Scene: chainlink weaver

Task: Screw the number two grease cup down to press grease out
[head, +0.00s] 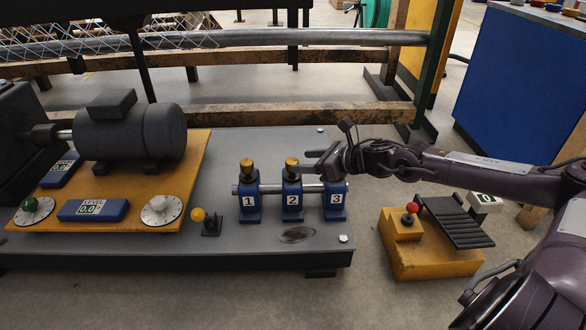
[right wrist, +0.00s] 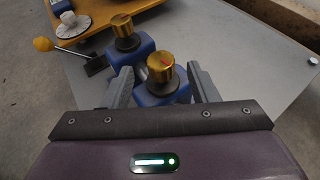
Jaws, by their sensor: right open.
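Three blue bearing blocks stand in a row on a grey base: number one (head: 249,202), number two (head: 292,202) and number three (head: 335,202). The number two grease cup (head: 291,164) is a brass knob on a dark neck. The number one cup (head: 247,167) is like it. My right gripper (head: 303,161) reaches in from the right, open. In the right wrist view its fingers stand either side of the number two cup (right wrist: 160,67), apart from it, with a red mark on its top. The number three cup is hidden by my gripper. My left gripper is not in view.
A shaft (head: 270,188) runs through the blocks. A yellow-knobbed lever (head: 198,215) stands left of them. A motor (head: 130,130) and dials are on an orange plate (head: 150,195) further left. A yellow pedestal with a red knob (head: 412,208) stands at right.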

